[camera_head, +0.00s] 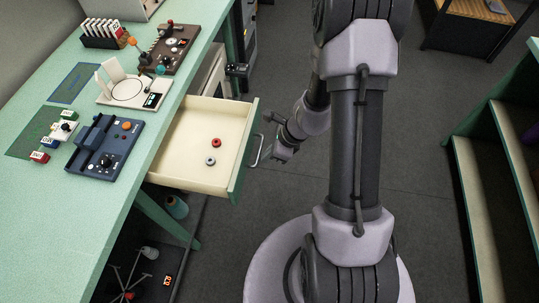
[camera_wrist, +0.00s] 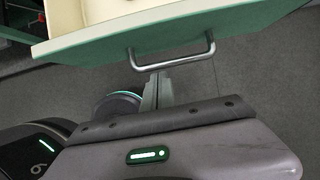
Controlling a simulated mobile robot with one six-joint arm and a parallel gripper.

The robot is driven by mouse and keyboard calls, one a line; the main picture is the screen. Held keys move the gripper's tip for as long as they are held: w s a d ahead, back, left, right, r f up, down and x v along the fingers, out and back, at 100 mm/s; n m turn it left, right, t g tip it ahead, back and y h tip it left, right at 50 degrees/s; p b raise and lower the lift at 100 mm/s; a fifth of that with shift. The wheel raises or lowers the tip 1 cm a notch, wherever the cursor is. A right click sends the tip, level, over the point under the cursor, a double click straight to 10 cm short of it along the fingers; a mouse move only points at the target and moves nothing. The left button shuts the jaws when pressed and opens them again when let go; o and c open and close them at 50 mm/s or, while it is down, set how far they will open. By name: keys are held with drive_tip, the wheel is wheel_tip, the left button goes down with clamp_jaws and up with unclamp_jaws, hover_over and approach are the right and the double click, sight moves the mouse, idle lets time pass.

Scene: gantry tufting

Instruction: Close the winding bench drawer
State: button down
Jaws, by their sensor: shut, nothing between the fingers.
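The winding bench drawer (camera_head: 190,128) is pulled out from under the green bench top (camera_head: 60,205). It is cream inside with a green front (camera_head: 243,150), and holds a red ring (camera_head: 216,142) and a grey ring (camera_head: 210,160). A metal bar handle (camera_head: 257,148) is on its front; the handle also shows in the wrist view (camera_wrist: 172,58). My gripper (camera_head: 272,152) is just outside the drawer front, close to the handle. In the wrist view my gripper (camera_wrist: 155,78) is shut and empty, its tips just below the handle bar. I cannot tell whether they touch it.
On the bench stand a blue control box (camera_head: 104,143), a white scale-like device (camera_head: 130,90), a brown control panel (camera_head: 172,48) and a card rack (camera_head: 103,32). A reel stand (camera_head: 135,275) is under the bench. Green shelving (camera_head: 490,160) stands at right. Grey floor lies between.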

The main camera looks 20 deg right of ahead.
drive_tip(key=p, duration=0.5)
hover_over(191, 152)
drive_tip(key=shift+s+d, duration=0.15)
drive_tip(key=shift+d, duration=0.05)
drive_tip(key=shift+a+r, duration=0.1)
drive_tip(key=shift+a, duration=0.05)
drive_tip(key=shift+w+r, duration=0.1)
drive_tip(key=shift+w, duration=0.15)
